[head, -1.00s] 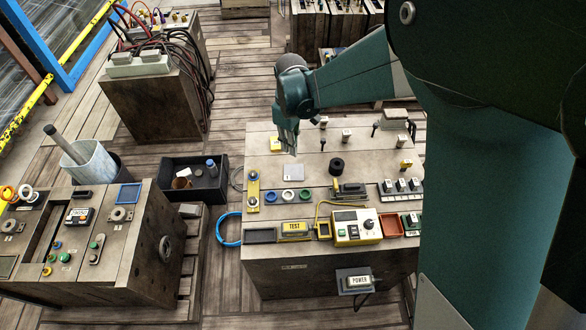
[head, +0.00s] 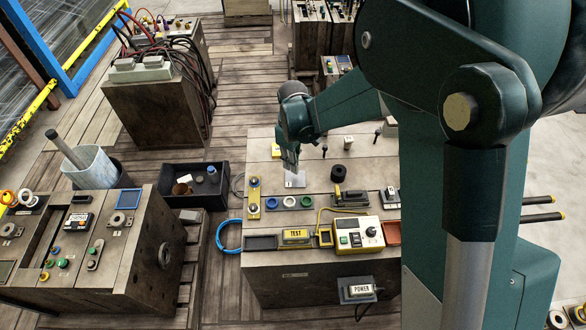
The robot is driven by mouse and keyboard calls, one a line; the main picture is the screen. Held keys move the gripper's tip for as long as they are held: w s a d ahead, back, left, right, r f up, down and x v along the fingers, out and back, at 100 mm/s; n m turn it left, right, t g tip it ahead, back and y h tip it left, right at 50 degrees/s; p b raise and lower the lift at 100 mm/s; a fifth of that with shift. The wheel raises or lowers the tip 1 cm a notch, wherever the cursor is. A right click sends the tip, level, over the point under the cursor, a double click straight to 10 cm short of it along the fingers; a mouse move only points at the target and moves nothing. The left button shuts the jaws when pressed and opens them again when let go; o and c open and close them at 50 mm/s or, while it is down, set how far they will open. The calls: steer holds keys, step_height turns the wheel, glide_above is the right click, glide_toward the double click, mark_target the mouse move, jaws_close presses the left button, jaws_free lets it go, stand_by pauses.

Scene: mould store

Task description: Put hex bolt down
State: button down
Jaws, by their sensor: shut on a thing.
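My gripper (head: 290,168) points down over the left part of the wooden workbench (head: 320,280), just above a pale square plate (head: 298,181). Its fingers are shut on the hex bolt. The bolt is too small and too covered by the fingers to make out. I cannot tell whether it touches the plate. My fingers cover part of the plate's upper left.
A yellow bracket (head: 254,198) is left of the plate, with blue, white and green rings below. A black cylinder (head: 338,173) stands to the right. A TEST box (head: 296,236) and yellow control box (head: 356,233) line the front.

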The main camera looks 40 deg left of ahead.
steer(key=shift+f+b, duration=0.3)
steer(key=shift+f, duration=1.3)
steer(key=shift+f, duration=0.15)
steer(key=c, duration=2.5)
jaws_free()
steer(key=shift+o, duration=0.2)
steer(key=shift+r, duration=0.2)
step_height(320, 180, up, 12)
steer(key=shift+f+p, duration=0.1)
steer(key=shift+p, duration=0.9)
